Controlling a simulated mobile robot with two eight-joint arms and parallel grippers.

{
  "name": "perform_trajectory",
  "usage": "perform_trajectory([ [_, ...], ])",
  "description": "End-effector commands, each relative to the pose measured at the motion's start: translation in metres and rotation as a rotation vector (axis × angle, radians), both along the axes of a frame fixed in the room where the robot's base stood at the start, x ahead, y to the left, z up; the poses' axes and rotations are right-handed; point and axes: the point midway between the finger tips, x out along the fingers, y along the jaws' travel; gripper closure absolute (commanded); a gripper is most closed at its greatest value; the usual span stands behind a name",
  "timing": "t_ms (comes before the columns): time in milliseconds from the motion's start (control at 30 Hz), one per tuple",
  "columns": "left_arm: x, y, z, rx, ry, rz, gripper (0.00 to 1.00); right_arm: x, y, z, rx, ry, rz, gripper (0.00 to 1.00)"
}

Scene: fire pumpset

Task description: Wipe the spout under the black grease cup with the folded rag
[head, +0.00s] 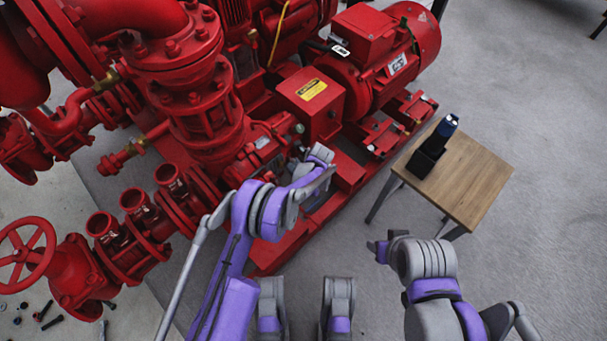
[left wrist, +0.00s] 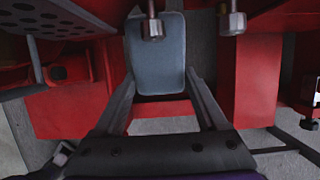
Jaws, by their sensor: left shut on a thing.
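In the left wrist view, a blue-grey folded rag (left wrist: 158,60) is held between the two fingers of my left gripper (left wrist: 160,82). A small metal spout (left wrist: 152,27) overlaps the rag's far end. I cannot tell whether they touch. A second, similar metal spout (left wrist: 233,22) hangs to the right, clear of the rag. I cannot make out which one is under the black grease cup.
The red pump (head: 205,100) and motor (head: 375,50) fill the upper left and middle. A wooden side table (head: 475,185) holds a black holder (head: 425,160) with a dark blue bottle (head: 446,127). A red handwheel (head: 22,255) is at far left.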

Motion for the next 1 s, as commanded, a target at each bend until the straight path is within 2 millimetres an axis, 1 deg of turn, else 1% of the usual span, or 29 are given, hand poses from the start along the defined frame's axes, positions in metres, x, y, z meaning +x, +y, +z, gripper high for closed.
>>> perform_trajectory([
  [667, -0.001, -0.001, -0.012, 0.001, 0.000, -0.001, 0.59, 0.002, 0.000, -0.008, 0.000, -0.001, 0.000, 0.47],
  [767, -0.003, -0.004, -0.012, 0.000, 0.000, -0.002, 0.59, 0.002, 0.000, -0.007, 0.000, -0.001, 0.000, 0.47],
  [1000, -0.015, -0.016, -0.011, 0.001, -0.001, -0.002, 0.59, 0.001, 0.000, -0.006, 0.000, -0.001, 0.000, 0.47],
])
